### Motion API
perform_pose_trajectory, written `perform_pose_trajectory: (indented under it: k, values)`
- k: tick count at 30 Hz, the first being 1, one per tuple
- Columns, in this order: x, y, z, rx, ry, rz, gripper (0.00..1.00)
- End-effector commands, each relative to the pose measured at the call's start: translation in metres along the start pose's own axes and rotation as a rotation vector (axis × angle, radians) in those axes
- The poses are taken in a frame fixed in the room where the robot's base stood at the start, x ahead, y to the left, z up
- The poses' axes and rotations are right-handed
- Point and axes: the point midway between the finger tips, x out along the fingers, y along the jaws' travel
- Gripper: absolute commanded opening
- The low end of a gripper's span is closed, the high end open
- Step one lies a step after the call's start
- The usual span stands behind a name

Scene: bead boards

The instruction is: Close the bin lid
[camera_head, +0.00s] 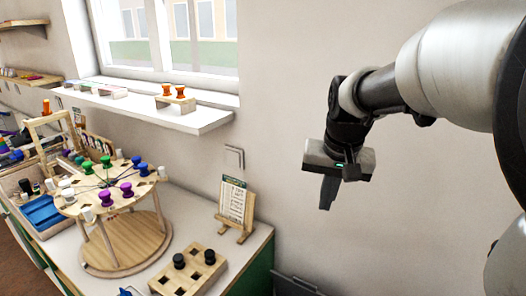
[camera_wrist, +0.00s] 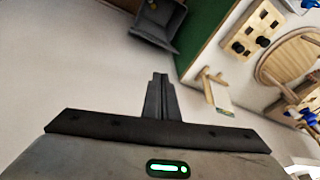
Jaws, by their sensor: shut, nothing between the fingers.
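A dark grey bin (camera_wrist: 158,20) shows at the top of the wrist view, beside a green cabinet side, partly cut off by the frame. Its dark upper part (camera_head: 296,284) shows at the bottom edge of the head view, against the wall; the rest is out of frame. I cannot clearly tell the lid's angle. My gripper (camera_head: 327,204) is shut and empty, pointing down in front of the wall, well above the bin and apart from it. Its closed fingers also show in the wrist view (camera_wrist: 160,82).
The green-sided cabinet (camera_head: 262,272) carries a round bead stand (camera_head: 125,243), a wooden block (camera_head: 188,272) with black pegs, and a small easel (camera_head: 236,208). A white window sill (camera_head: 180,118) juts from the wall. The space around my gripper is clear.

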Motion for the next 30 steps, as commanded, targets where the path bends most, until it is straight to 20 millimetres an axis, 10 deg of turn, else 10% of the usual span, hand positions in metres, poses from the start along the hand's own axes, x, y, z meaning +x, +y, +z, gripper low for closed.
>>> perform_pose_trajectory:
  k: [9,18,30]
  values:
    - [0.164,0.007,-0.065,0.158,-0.129,0.05,0.0]
    - [0.312,0.023,-0.085,0.281,-0.221,0.101,0.0]
    - [0.367,0.03,-0.08,0.314,-0.245,0.117,0.0]
